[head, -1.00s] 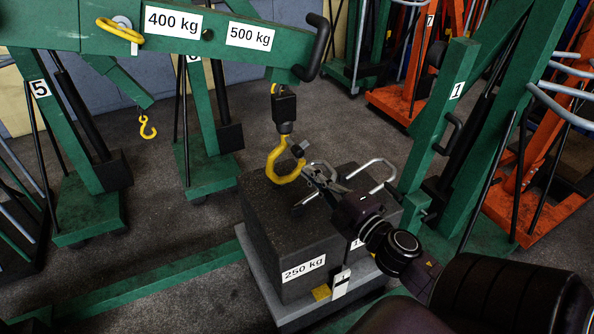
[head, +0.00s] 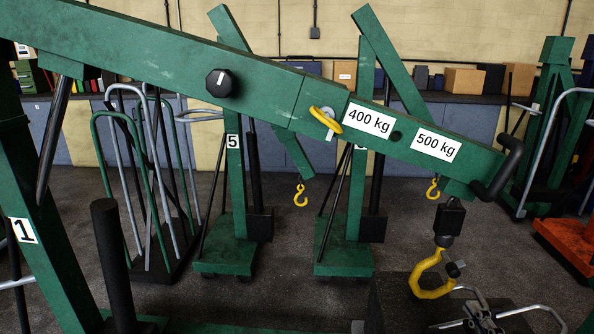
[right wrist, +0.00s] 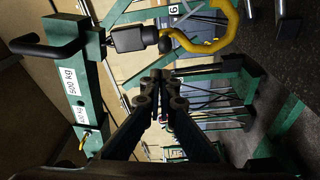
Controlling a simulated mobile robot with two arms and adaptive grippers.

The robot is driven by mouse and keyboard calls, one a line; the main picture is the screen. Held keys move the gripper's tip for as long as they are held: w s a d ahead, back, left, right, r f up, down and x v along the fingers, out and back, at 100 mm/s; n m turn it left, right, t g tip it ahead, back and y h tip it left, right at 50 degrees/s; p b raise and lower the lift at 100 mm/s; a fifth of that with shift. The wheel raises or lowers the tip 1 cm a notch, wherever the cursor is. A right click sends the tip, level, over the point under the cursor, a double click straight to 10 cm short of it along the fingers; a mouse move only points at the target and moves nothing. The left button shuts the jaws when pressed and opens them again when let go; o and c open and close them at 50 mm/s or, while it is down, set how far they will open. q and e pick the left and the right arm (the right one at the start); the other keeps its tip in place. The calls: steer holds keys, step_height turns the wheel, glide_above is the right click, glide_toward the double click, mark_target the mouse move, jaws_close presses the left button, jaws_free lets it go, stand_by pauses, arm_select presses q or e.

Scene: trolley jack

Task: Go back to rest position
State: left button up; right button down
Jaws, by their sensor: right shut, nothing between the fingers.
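My right gripper (head: 478,306) shows at the bottom right of the head view, low and just right of the yellow crane hook (head: 432,278). In the right wrist view my right gripper (right wrist: 158,78) has its fingers together with nothing between them. The same hook (right wrist: 228,40) is apart from the fingertips in that view. It hangs from a black swivel block (head: 448,218) under the green boom (head: 270,92). The dark weight block (head: 392,298) below the hook is mostly cut off by the frame edge. My left gripper is out of view.
The boom crosses the head view, with 400 kg and 500 kg labels and a black handle (head: 500,168) at its end. Green cranes (head: 226,258) stand behind on open grey floor. Tube frames (head: 150,190) are at left, an orange base (head: 566,240) at right.

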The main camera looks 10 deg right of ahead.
steer(key=s+a+f+m+g+h, duration=0.2)
steer(key=s+a+f+m+g, duration=0.15)
steer(key=f+m, duration=0.35)
steer(key=s+a+f+m+g+h, duration=0.2)
steer(key=f+m+g, duration=0.3)
steer(key=f, duration=0.3)
steer(key=s+a+f+m+g+y, duration=0.1)
steer(key=s+a+f+g+y, duration=0.25)
steer(key=s+a, duration=0.35)
steer(key=s+a+f+g+y, duration=0.25)
steer(key=s+a+f, duration=0.2)
steer(key=a, duration=0.55)
step_height(320, 180, down, 27)
steer(key=s+g, duration=0.2)
steer(key=s, duration=0.1)
steer(key=s+d+f, duration=0.2)
steer(key=s+f, duration=0.5)
steer(key=s, duration=0.1)
steer(key=s+d+f+g, duration=0.1)
steer(key=s+f, duration=0.7)
steer(key=shift+s+d+h, duration=0.25)
steer(key=shift+d+h, duration=0.1)
steer(key=shift+h, duration=0.05)
